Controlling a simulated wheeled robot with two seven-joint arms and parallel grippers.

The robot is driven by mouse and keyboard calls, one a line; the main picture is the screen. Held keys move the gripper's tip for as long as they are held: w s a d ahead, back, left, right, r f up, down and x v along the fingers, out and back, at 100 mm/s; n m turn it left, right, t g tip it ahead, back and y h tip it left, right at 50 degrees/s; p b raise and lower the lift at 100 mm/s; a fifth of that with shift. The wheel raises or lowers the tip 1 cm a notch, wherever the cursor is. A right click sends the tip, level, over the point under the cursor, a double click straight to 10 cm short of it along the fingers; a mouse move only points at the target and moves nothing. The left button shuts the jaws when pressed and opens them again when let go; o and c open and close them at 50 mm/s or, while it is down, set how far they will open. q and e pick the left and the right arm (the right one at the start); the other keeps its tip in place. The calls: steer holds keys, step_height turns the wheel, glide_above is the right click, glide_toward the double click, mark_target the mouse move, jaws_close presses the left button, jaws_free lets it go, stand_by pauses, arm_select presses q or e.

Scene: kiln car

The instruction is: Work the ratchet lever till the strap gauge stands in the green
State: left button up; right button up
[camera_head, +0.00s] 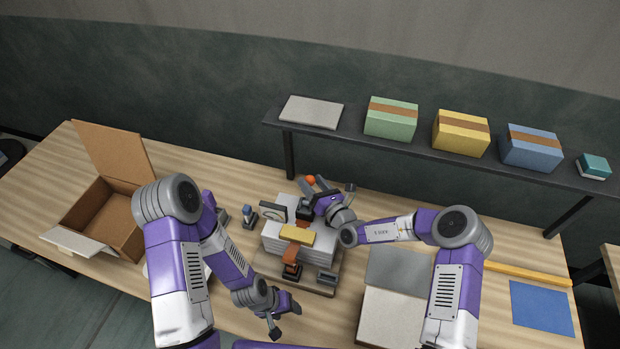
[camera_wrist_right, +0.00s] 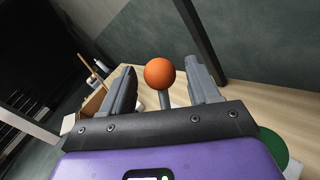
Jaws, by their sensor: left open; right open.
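The lever's orange ball knob (camera_head: 311,180) is behind the strapped stack in the head view. In the right wrist view the orange knob (camera_wrist_right: 160,73) and its grey rod (camera_wrist_right: 165,99) stand between my right gripper's (camera_wrist_right: 160,88) two spread fingers, with gaps on both sides. My right gripper (camera_head: 316,185) is open at the knob and hides the lever's lower part. An orange strap (camera_head: 292,253) runs down the front of the pale stack (camera_head: 274,244). My left gripper (camera_head: 287,317) is open and empty near the table's front edge. I cannot make out a gauge reading.
A yellow block (camera_head: 296,236) lies on the stack. An open carton (camera_head: 127,237) stands at left. A shelf (camera_head: 352,137) with several boxes runs along the back. A pale box (camera_head: 385,318) is at front right, beside a blue mat (camera_head: 541,307).

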steer(key=shift+x, duration=0.8)
steer(key=shift+c, duration=0.2)
jaws_close()
